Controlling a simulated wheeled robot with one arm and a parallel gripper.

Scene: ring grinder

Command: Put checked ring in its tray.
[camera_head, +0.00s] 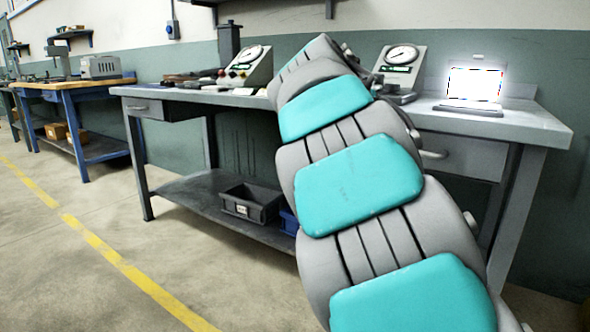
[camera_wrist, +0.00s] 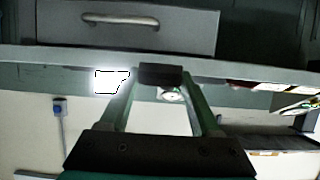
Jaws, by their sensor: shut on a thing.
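In the wrist view, which shows the bench upside down, my gripper (camera_wrist: 160,76) is shut on a dark, short, wide thing (camera_wrist: 160,74) between its fingertips. It is seen edge-on, and I cannot tell from its look whether it is the checked ring. In the head view my arm hides the gripper and that thing. No ring or checked surface shows clearly in either view. A dark grey bin (camera_head: 248,204) and a blue bin (camera_head: 289,222), partly behind my arm, stand on the bench's lower shelf. I cannot tell which container is the ring's tray.
The grey bench (camera_head: 530,122) carries two dial gauges (camera_head: 402,56) (camera_head: 246,66) and a bright-screened laptop (camera_head: 474,86). Small parts lie at its left end. A drawer (camera_wrist: 125,22) shows in the wrist view. The floor left of the bench is clear.

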